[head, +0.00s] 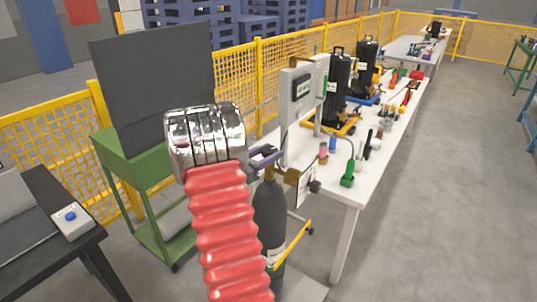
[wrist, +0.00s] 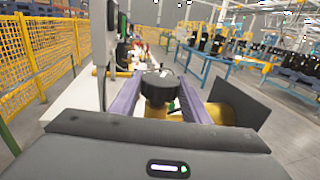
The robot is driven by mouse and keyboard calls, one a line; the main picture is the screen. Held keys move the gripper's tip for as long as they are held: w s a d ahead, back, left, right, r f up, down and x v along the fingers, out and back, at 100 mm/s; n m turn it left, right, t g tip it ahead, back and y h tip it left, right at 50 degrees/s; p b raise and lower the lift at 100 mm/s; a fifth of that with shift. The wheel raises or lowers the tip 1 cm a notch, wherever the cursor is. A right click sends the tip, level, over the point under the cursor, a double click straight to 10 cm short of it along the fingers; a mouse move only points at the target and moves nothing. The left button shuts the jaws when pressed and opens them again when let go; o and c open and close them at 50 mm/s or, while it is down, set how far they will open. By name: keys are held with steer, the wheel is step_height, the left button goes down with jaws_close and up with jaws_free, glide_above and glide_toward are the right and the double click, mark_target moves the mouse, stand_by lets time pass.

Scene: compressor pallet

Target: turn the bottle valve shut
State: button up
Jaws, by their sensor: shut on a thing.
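The dark grey gas bottle (head: 270,215) stands upright beside the near end of the white bench, partly hidden behind my red ribbed arm sleeve. My gripper (head: 265,158) is at the top of the bottle, its purple fingers level with the valve. In the wrist view the black round valve knob (wrist: 159,86) sits between the two purple fingers of my gripper (wrist: 160,98), which are shut on it. Brass-coloured metal (wrist: 232,114) shows below and to the right of the knob. The knob is hidden in the head view.
The white bench (head: 345,190) carries a grey meter box (head: 301,88), black cylinders (head: 336,88) and a green-based hose fitting (head: 348,175). A green cart with a dark panel (head: 155,75) stands left. Yellow fencing (head: 240,75) runs behind. The floor at right is clear.

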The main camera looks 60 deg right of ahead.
steer(key=m+g+y, duration=0.2)
steer(key=g, duration=0.1)
steer(key=m+g+y, duration=0.2)
steer(key=m+g, duration=0.1)
steer(key=shift+w+d+g+y, duration=0.15)
steer(key=shift+d+g+y, duration=0.05)
steer(key=shift+g+y, duration=0.2)
steer(key=shift+m+g+y, duration=1.4)
steer(key=shift+m+y, duration=0.6)
steer(key=shift+y, duration=0.2)
steer(key=shift+m+g+y, duration=0.3)
steer(key=shift+y, duration=0.3)
steer(key=o, duration=1)
steer(key=shift+o, duration=0.2)
